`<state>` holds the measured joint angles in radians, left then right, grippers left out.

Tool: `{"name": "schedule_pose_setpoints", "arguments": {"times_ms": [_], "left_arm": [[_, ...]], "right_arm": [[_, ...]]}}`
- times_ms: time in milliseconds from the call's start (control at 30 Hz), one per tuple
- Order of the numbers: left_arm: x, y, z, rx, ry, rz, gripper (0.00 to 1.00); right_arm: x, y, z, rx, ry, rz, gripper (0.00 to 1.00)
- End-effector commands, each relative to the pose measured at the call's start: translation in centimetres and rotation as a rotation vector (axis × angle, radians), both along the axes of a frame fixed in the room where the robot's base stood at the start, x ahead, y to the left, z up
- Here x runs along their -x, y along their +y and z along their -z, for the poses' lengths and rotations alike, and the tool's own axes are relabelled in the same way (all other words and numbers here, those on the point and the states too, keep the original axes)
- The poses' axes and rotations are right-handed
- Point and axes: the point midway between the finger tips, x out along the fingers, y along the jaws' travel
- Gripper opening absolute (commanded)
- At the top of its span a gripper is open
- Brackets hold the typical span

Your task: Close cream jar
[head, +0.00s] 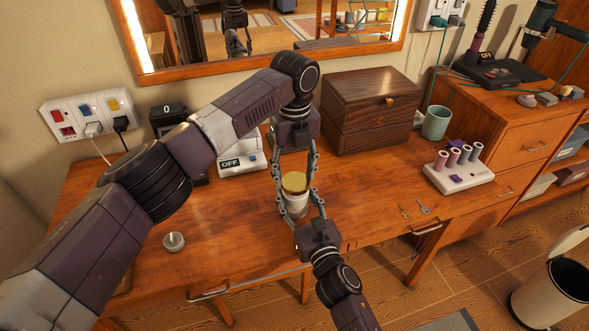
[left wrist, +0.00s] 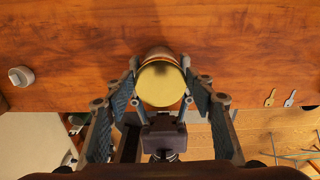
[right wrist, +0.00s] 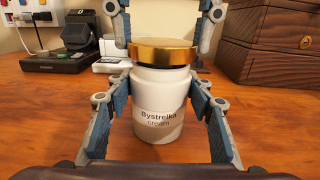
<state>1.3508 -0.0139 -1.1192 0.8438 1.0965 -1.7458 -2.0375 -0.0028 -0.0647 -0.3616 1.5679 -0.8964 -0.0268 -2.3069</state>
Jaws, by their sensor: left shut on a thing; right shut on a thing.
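The cream jar (right wrist: 160,98) is white, labelled "Bystreika cream", and stands upright at the desk's front; it also shows in the head view (head: 295,201). Its gold lid (right wrist: 163,51) is over the jar's mouth, with a dark band between lid and body; I cannot tell if it is fully seated. From above, the lid shows in the left wrist view (left wrist: 161,84). My left gripper (head: 296,168) comes from behind and is shut on the lid. My right gripper (head: 298,207) comes from the front and is shut on the jar body, fingers on both sides.
A dark wooden box (head: 370,108) stands behind to the right. A white scale-like device (head: 242,158) marked OFF is behind left. Keys (head: 414,209) and a roller stand (head: 458,175) are right. Desk around the jar is clear.

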Motion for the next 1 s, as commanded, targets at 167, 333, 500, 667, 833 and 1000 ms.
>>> {"name": "schedule_pose_setpoints", "arguments": {"times_ms": [167, 333, 500, 667, 833, 1000], "left_arm": [[0.02, -0.03, 0.36, 0.0, 0.001, 0.0, 0.34], [0.02, -0.02, 0.34, 0.0, 0.001, 0.0, 0.34], [0.02, -0.02, 0.33, 0.0, 0.001, 0.0, 0.34], [0.03, -0.02, 0.47, 0.0, 0.001, 0.0, 0.34], [0.04, -0.01, 0.8, 0.0, 0.001, 0.0, 0.34], [0.03, -0.01, 1.13, -0.001, 0.001, 0.0, 0.34]], "right_arm": [[0.03, 0.03, 0.07, 0.0, 0.001, 0.0, 0.05], [0.04, 0.03, 0.08, 0.0, 0.001, 0.0, 0.05], [0.04, 0.03, 0.08, -0.001, 0.001, -0.001, 0.05], [0.04, 0.03, 0.08, -0.001, 0.001, -0.001, 0.05], [0.04, 0.03, 0.09, -0.001, 0.001, -0.001, 0.05], [0.04, 0.03, 0.09, -0.001, 0.001, -0.001, 0.05]]}}
